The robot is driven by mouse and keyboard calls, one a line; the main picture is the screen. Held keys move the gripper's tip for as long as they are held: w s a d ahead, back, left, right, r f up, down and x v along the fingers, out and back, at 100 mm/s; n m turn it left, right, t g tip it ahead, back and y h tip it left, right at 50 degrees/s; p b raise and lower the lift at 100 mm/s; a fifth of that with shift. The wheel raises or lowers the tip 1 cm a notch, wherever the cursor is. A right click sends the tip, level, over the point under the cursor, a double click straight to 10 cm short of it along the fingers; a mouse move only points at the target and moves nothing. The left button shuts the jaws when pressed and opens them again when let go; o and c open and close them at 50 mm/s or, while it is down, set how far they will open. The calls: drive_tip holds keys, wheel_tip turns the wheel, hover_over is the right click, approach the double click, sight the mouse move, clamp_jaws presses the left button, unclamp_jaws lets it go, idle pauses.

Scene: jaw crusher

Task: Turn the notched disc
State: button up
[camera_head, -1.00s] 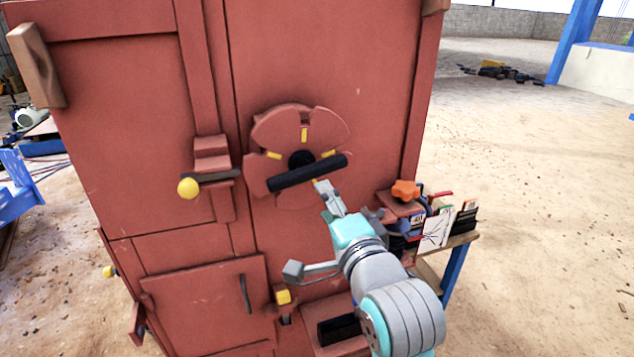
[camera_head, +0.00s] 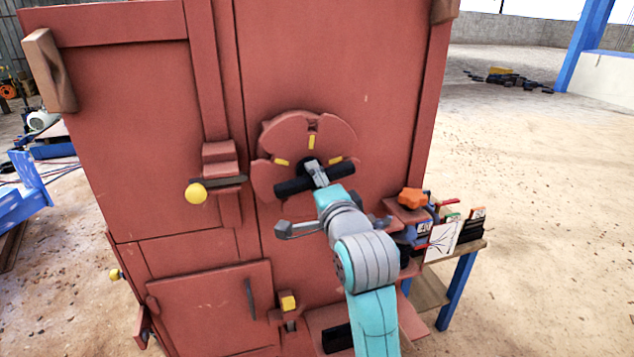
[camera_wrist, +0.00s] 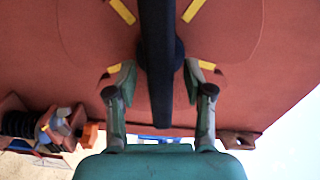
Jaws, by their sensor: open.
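The notched disc (camera_head: 335,138) is a red round plate on the front of the red machine, with notches in its rim and yellow marks. A black bar handle (camera_head: 293,188) runs across its lower part over a dark hub, tilted with its right end higher. My gripper (camera_head: 316,173) is at the middle of the bar. In the wrist view the bar (camera_wrist: 158,60) runs upright between the two open fingers (camera_wrist: 160,76), with a gap on each side. The disc's red face (camera_wrist: 230,35) fills the area behind. My gripper hides part of the hub and bar.
Left of the disc a lever with a yellow ball (camera_head: 195,193) sticks out. An orange star knob (camera_head: 411,198) is at the right, by a small table (camera_head: 462,245) with binders. A grey lever (camera_head: 298,230) stands below the disc.

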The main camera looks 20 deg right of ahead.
clamp_jaws()
